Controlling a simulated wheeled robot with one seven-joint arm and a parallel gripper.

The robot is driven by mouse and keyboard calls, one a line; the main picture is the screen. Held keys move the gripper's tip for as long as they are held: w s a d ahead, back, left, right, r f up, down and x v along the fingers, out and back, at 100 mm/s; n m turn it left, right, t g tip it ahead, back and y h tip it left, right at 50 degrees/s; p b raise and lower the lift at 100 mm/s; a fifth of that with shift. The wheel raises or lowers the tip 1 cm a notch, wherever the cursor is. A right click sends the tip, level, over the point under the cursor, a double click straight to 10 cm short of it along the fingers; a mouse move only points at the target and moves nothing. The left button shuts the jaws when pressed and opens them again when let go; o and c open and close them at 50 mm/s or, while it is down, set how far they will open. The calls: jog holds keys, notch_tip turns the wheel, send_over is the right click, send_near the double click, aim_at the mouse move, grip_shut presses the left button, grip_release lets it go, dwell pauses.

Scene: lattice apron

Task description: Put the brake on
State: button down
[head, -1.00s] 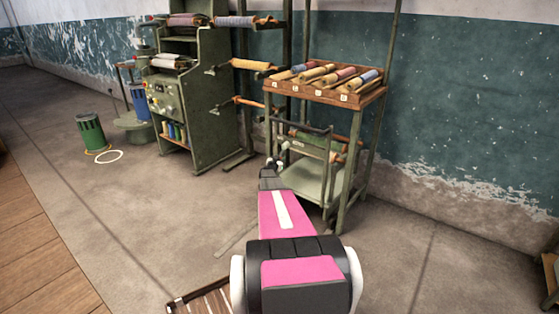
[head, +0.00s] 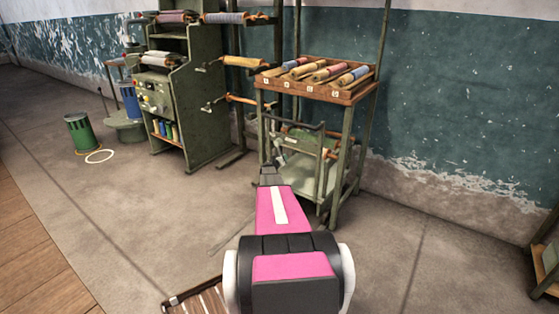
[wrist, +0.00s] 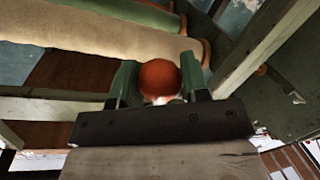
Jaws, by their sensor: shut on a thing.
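A round red-orange knob (wrist: 159,78) sits between the two dark green fingers of my gripper (wrist: 157,88) in the wrist view. My gripper is shut on this knob. I cannot tell from the picture whether the knob belongs to the brake, since what it is mounted on is mostly hidden. In the head view my gripper (head: 268,168) is at the left front leg of the green stand (head: 333,205), low down beside its lower frame. The knob is not clear in that view.
The stand carries a wooden tray (head: 310,90) of rolls. A pale roll (wrist: 100,32) lies close above my fingers. A green machine (head: 205,130) with rollers, a green bin (head: 83,133) and a white ring (head: 100,156) stand left.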

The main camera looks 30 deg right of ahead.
jog(key=shift+s+r+n, duration=0.1)
jog(key=shift+s+n, duration=0.2)
jog(key=shift+n, duration=0.1)
jog(key=shift+d, duration=0.1)
jog(key=c, duration=0.6)
grip_release()
jog(key=shift+c, duration=0.2)
jog(key=v, duration=1)
jog(key=shift+s+a, duration=0.2)
jog(key=shift+a, duration=0.15)
jog(key=shift+r, duration=0.15)
